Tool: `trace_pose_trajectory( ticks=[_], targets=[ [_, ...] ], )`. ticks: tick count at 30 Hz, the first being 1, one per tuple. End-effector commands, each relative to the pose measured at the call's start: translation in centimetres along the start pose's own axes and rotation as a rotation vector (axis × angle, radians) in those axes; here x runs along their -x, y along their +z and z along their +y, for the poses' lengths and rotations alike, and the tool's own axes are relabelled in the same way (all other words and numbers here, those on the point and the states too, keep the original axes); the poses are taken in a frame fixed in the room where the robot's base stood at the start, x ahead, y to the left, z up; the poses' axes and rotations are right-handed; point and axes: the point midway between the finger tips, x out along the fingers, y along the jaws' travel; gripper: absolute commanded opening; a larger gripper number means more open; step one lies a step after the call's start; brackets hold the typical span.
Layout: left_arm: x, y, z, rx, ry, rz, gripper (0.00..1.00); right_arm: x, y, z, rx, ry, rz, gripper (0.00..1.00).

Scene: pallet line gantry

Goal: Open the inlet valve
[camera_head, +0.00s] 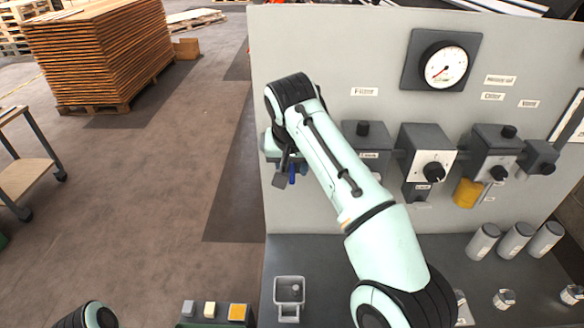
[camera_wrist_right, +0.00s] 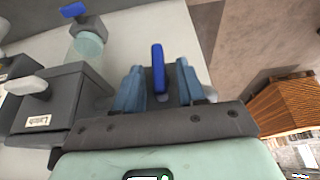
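A blue upright lever handle (camera_wrist_right: 158,68) stands in the right wrist view, apparently a valve handle; I cannot read a label naming it the inlet valve. My right gripper (camera_wrist_right: 159,75) has its two blue-grey fingers spread, one on each side of the handle, with gaps visible. In the head view my right arm reaches to the panel's left edge, where a bit of blue (camera_head: 292,175) shows beside the dark gripper parts; the arm hides most of that spot. My left gripper is out of view; only part of my left arm shows at the bottom left.
The grey panel (camera_head: 310,60) carries a gauge (camera_head: 443,66), a dial switch box (camera_head: 428,158) and a yellow padlock-like part (camera_head: 467,193). Another blue handle (camera_wrist_right: 73,10) and a labelled box (camera_wrist_right: 45,100) sit left in the wrist view. Grey cylinders (camera_head: 515,240) stand on the bench.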

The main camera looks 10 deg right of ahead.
Motion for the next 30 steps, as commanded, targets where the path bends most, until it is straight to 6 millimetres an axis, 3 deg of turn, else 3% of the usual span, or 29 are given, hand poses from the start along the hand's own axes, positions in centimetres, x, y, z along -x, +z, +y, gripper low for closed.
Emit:
trace_pose_trajectory(
  ticks=[8, 12, 23, 30],
  targets=[
    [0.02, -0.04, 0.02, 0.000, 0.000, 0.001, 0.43, -0.08, -0.05, 0.00, 0.000, 0.000, 0.000, 0.40],
    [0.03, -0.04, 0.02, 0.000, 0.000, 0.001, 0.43, -0.06, -0.05, 0.00, 0.000, 0.000, 0.000, 0.00],
    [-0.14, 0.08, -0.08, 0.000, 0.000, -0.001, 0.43, -0.10, -0.02, 0.14, -0.014, -0.032, -0.001, 0.00],
    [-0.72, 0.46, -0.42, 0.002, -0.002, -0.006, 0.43, -0.13, 0.01, 0.46, -0.067, -0.157, 0.001, 0.00]
  ],
)
